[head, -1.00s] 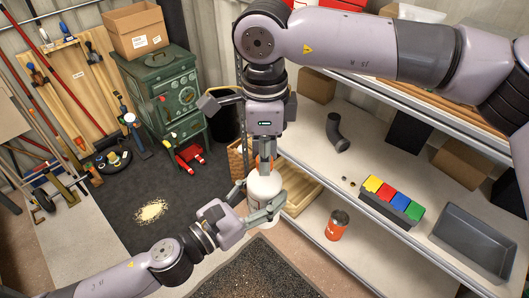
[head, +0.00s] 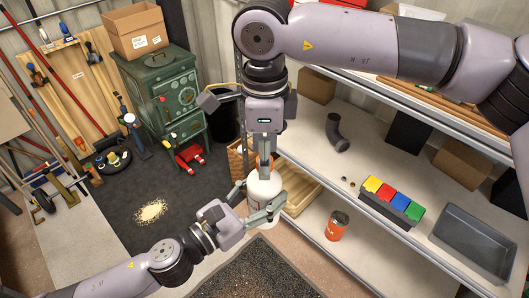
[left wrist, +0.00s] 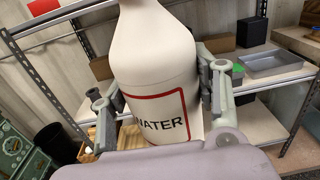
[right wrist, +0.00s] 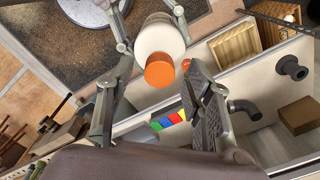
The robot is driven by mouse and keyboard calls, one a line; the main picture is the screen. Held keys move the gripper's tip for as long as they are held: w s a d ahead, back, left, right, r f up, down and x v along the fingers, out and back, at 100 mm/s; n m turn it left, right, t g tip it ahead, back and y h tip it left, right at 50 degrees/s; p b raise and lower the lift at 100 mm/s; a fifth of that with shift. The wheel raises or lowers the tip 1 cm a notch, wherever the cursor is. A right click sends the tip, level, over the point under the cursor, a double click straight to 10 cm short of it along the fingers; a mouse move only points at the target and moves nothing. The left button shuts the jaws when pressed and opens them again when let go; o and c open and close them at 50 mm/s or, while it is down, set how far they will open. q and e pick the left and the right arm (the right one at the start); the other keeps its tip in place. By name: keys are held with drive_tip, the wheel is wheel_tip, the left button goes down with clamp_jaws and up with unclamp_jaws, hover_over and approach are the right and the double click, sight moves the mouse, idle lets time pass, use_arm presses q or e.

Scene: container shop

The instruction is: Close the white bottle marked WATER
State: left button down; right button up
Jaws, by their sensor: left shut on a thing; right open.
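The white WATER bottle (head: 263,187) is upright, with its red-framed label facing the left wrist camera (left wrist: 160,110). My left gripper (head: 262,200) is shut around the bottle's body, one finger on each side. My right gripper (head: 264,160) is directly above the bottle, pointing down. In the right wrist view its fingers (right wrist: 160,66) are open on either side of an orange cap (right wrist: 159,74). The cap is over the bottle's top; I cannot tell whether it is seated. The bottle's top is out of the left wrist view.
Shelves stand on the right. They hold an orange can (head: 337,226), a row of coloured boxes (head: 391,202), a grey tray (head: 474,240) and a dark bent pipe (head: 337,132). A green stove (head: 168,95) stands at the back left. The dark floor left of the bottle is mostly open.

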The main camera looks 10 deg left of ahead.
wheel_tip(320, 180, up, 12)
drive_tip(key=shift+f, duration=0.25)
idle(0.6)
